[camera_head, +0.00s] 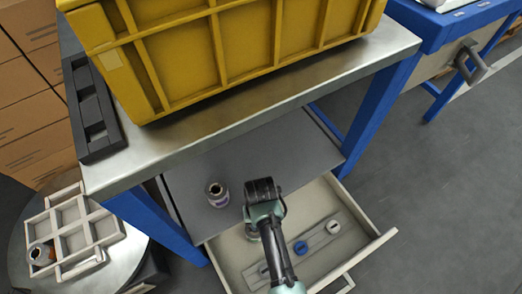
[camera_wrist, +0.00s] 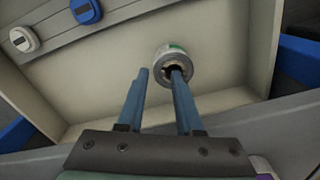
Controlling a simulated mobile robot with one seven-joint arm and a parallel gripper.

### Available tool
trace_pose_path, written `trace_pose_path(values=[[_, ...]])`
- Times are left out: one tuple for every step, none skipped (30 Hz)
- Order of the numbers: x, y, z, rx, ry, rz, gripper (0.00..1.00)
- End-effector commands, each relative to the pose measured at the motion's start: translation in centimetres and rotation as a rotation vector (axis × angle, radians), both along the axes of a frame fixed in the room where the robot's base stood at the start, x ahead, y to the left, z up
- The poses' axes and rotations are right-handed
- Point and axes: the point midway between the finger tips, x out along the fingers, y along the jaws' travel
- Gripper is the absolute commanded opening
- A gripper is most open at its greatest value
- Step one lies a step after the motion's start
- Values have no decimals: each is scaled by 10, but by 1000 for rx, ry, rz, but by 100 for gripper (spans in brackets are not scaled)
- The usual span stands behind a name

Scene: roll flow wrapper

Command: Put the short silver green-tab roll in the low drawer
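The short silver roll with a green tab (camera_wrist: 174,58) stands in the open low drawer (camera_wrist: 225,45), near its inner wall, in the wrist view. Its dark hollow core faces up toward me. My gripper (camera_wrist: 158,74) is open, with its two blue fingers apart. The right fingertip overlaps the roll's core in the picture; I cannot tell whether it touches. The left finger is beside the roll, over the bare drawer floor. In the head view my wrist covers most of the roll, and the drawer (camera_head: 375,243) is pulled out below the bench.
A roll with a purple label (camera_head: 217,194) stands on the grey shelf (camera_head: 270,150) above the drawer. A strip with a blue knob (camera_head: 301,248) lies in the drawer. A yellow crate (camera_head: 235,40) sits on the bench. A divided tray (camera_head: 75,235) holds another roll at left.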

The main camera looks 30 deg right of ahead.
Motion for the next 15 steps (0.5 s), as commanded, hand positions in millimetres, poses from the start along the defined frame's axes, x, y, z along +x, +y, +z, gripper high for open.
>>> trace_pose_path(values=[[0,1,17,1,-1,2,35],[0,1,22,1,-1,1,35],[0,1,30,1,-1,1,35],[0,1,36,1,-1,1,35],[0,1,41,1,0,1,35],[1,1,49,1,-1,1,35],[1,1,54,1,-1,1,35],[1,1,59,1,-1,1,35],[1,0,66,1,-1,0,35],[1,0,71,1,-1,1,35],[1,1,76,1,-1,1,35],[0,0,81,0,0,1,35],[0,0,84,0,-1,0,35],[0,0,88,0,-1,0,35],[1,0,92,0,-1,0,35]])
